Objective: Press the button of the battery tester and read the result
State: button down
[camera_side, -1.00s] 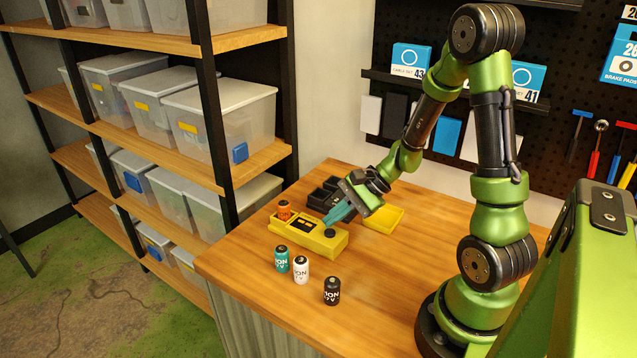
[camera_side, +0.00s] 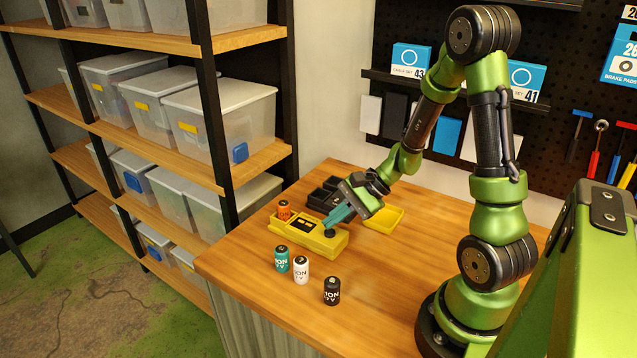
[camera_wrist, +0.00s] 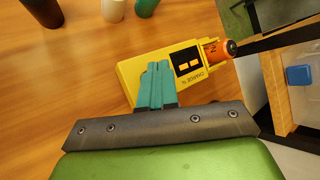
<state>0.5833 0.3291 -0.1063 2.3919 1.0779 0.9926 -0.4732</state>
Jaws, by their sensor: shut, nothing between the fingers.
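The yellow battery tester (camera_side: 311,239) lies on the wooden table. The tester's black panel (camera_side: 303,225) shows two small yellow blocks in the wrist view (camera_wrist: 188,63), beside a "CHARGE %" label. I can read no number there. The round black button (camera_side: 329,233) is at the tester's right end. My gripper (camera_side: 327,224) is shut and empty, its teal fingertips just above or touching the button; I cannot tell which. In the wrist view the fingers hide the button.
A teal battery (camera_side: 282,258), a white battery (camera_side: 301,270) and a black battery (camera_side: 332,291) stand in front of the tester. Behind it are a black tray (camera_side: 318,199) and a yellow tray (camera_side: 394,214).

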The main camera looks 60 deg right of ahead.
aim_at(334, 232)
jog(key=shift+f, duration=0.6)
dwell(0.7)
jog(key=shift+r, duration=0.9)
jog(key=shift+r, duration=2.5)
jog(key=s+a+r+n+h, duration=0.4)
jog(key=s+a+r+n, duration=0.4)
jog(key=a+r+n, duration=0.3)
jog(key=r+n, duration=0.2)
jog(key=n, duration=0.1)
jog(key=shift+s+a+n, duration=0.15)
jog(key=shift+s+n, duration=0.15)
jog(key=shift+s, duration=0.05)
